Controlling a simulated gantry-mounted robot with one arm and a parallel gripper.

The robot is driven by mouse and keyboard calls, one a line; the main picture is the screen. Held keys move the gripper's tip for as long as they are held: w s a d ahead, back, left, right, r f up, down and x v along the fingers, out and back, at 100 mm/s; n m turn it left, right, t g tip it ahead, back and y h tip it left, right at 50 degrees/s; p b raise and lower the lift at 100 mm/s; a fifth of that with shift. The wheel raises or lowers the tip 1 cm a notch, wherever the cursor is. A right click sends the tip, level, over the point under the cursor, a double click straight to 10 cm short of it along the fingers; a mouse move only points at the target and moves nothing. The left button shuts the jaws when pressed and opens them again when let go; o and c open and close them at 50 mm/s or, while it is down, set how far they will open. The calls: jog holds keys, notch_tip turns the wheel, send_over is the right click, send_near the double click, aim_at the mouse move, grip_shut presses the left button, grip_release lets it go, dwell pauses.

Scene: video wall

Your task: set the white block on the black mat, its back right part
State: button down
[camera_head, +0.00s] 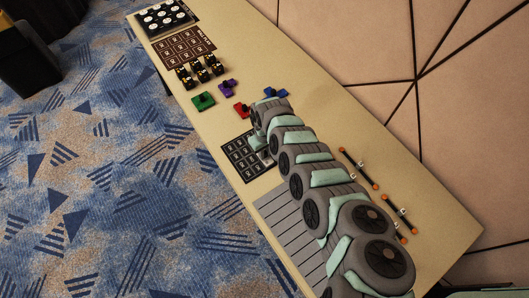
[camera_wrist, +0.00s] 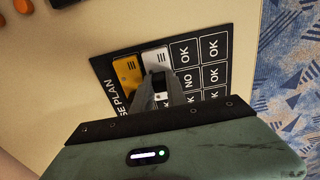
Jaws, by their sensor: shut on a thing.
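The black mat (camera_head: 238,165) lies on the long table in the head view, with my gripper (camera_head: 263,153) over its right side. In the wrist view the mat (camera_wrist: 219,101) shows white-outlined cells, several marked OK or NO. The white block (camera_wrist: 155,59) has dark stripes and is at the fingertips of my gripper (camera_wrist: 158,76), which is shut on it. It is over a cell in the mat's upper row, beside a yellow block (camera_wrist: 127,71). I cannot tell whether its underside touches the mat. The fingers hide part of it, and it is not visible in the head view.
Green (camera_head: 203,101), purple (camera_head: 228,87), red (camera_head: 242,110) and blue (camera_head: 277,93) pieces lie behind the mat. Further back are black-and-yellow items (camera_head: 200,72), a brown card (camera_head: 184,46) and a tray of white discs (camera_head: 165,16). Orange-ended bars (camera_head: 359,168) lie at right.

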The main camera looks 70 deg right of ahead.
jog(key=c, duration=1.3)
grip_release()
jog(key=shift+c, duration=0.2)
notch_tip(320, 180, up, 12)
jog(key=p, duration=0.3)
